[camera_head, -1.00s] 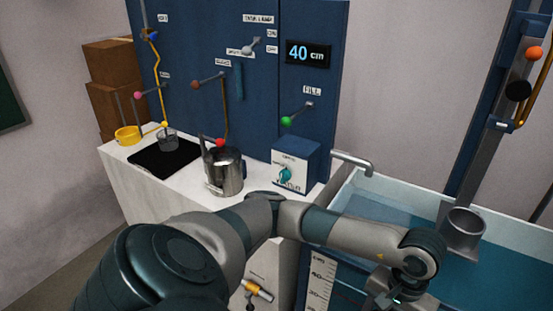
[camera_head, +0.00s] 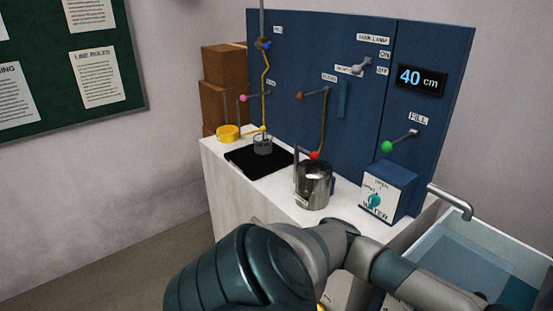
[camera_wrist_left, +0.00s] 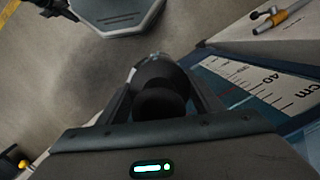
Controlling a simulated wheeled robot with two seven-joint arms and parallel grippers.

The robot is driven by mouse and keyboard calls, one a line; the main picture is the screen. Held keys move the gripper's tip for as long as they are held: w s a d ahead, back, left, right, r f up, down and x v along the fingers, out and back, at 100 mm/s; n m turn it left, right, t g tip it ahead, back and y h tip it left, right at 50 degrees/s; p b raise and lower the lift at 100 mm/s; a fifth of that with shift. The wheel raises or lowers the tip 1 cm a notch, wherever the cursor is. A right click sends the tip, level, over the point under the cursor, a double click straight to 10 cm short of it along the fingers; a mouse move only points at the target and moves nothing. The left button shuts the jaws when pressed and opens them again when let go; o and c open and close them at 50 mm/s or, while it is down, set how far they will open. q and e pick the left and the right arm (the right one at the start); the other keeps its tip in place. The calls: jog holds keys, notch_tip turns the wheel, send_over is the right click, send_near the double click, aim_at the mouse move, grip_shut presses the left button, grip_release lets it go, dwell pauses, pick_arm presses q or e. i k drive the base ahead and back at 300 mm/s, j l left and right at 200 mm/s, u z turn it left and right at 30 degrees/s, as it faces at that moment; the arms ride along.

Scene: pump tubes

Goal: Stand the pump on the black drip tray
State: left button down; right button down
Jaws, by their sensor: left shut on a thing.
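The black drip tray (camera_head: 273,167) lies flat on the white counter in the head view. A small clear cup (camera_head: 263,148) is at its back edge; most of the tray is bare. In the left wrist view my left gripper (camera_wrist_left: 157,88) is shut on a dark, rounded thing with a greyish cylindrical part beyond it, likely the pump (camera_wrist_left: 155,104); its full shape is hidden. In the head view my left arm reaches to the lower right, and its gripper is out of frame. My right gripper is not seen.
A metal jug (camera_head: 314,188) stands right of the tray, and a yellow ring-shaped thing (camera_head: 228,133) sits left of it. A blue panel (camera_head: 350,125) rises behind. A water box (camera_head: 388,192), a spout (camera_head: 452,200) and a blue tank (camera_head: 480,250) are at right.

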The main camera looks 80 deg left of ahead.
aim_at(259, 167)
jog(key=k+j, duration=0.2)
jog(key=j, duration=0.35)
jog(key=k+j+u, duration=0.1)
jog(key=j, duration=0.45)
jog(key=k+j, duration=0.3)
jog(key=j, duration=0.25)
jog(key=k+j, duration=0.15)
jog(key=j, duration=0.4)
jog(key=k+j+u, duration=0.1)
jog(key=j, duration=0.45)
jog(key=k+j, duration=0.25)
jog(key=j, duration=0.35)
jog(key=k+j+u, duration=0.1)
jog(key=j, duration=0.45)
jog(key=k+j, duration=0.2)
jog(key=j, duration=0.4)
